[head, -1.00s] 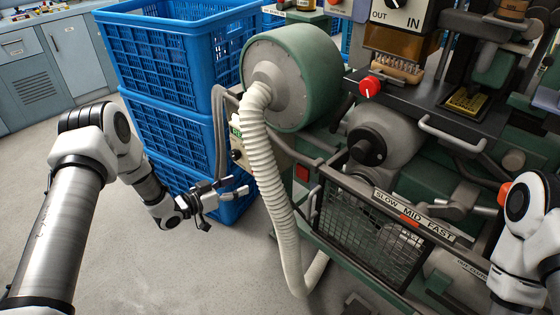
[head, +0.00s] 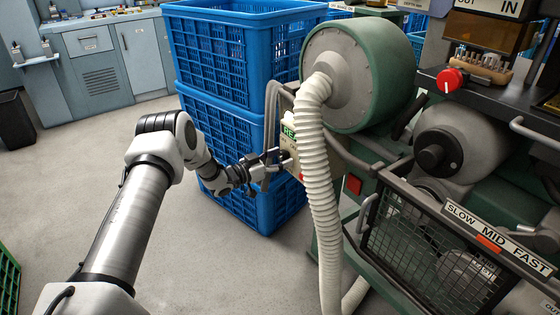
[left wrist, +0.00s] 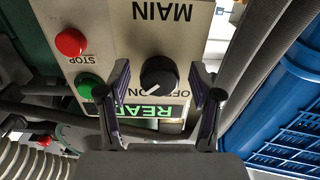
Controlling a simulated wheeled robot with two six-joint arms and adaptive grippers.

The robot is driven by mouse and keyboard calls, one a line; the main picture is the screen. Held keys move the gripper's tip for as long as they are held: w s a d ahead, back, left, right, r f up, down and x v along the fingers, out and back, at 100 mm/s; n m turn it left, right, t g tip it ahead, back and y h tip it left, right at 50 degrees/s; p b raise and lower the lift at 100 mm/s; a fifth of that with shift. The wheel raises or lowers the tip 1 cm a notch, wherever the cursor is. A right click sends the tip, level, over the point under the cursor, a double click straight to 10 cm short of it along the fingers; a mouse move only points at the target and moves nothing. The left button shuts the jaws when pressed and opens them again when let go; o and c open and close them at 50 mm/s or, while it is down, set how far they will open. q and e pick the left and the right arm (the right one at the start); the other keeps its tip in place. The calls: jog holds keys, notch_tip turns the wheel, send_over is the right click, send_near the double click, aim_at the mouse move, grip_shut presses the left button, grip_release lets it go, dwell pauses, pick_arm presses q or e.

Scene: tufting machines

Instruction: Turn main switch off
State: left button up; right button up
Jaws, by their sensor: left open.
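The main switch (left wrist: 159,77) is a round black knob on a light panel (left wrist: 180,38) marked MAIN, seen upside down in the left wrist view. Its white pointer slants toward the picture's lower left. OFF and ON lettering sits just below it, partly hard to read. My left gripper (left wrist: 160,72) is open, with one finger on each side of the knob and visible room between. In the head view my left gripper (head: 272,163) is at the panel (head: 289,143), left of the white hose; the knob cannot be made out there. My right gripper is not in view.
A red STOP button (left wrist: 71,42) and a green button (left wrist: 88,85) sit beside the knob. A ribbed white hose (head: 315,150) hangs right of the panel. Stacked blue crates (head: 228,110) stand close behind. Grey floor lies open at left.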

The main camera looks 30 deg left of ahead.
pick_arm(q)
jog(key=c, duration=1.1)
jog(key=shift+n, duration=0.3)
jog(key=n, duration=0.3)
jog(key=shift+r, duration=0.1)
jog(key=n, duration=0.9)
jog(key=shift+d+r+n, duration=0.1)
jog(key=shift+n, duration=0.2)
jog(key=n, duration=0.4)
jog(key=shift+n, duration=0.3)
